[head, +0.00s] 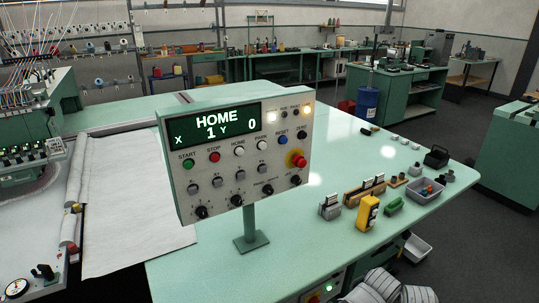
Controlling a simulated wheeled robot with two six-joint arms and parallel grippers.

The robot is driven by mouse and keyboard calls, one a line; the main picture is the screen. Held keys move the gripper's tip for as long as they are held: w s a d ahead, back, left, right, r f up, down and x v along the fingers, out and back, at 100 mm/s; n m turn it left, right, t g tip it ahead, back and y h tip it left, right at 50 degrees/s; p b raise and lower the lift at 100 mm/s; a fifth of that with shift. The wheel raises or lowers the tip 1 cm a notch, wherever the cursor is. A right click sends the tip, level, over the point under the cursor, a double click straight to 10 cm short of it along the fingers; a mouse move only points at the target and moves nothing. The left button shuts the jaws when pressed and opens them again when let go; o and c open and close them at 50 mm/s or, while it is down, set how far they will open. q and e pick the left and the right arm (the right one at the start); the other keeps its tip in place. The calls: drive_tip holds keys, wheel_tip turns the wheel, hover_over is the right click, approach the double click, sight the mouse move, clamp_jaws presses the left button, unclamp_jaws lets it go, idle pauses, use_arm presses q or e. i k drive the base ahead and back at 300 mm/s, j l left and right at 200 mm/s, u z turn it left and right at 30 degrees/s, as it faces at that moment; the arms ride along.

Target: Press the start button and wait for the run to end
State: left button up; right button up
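The control panel (222,190) stands on a post on the green table, tilted slightly. The green START button (188,163) is at the left of the top button row, beside the red STOP button (214,157). White HOME and PARK, blue RESET and a dark button follow to the right. A red mushroom knob (298,161) on yellow is at the right. Neither gripper shows.
The tufting machine (35,120) and white cloth (125,200) are at the left. Small tools, a yellow device (368,212) and a grey bin (424,190) lie on the table right of the panel. A blue drum (367,102) stands behind. The tabletop beside the post is clear.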

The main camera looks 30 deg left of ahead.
sight(188, 165)
drive_tip(key=u, duration=1.35)
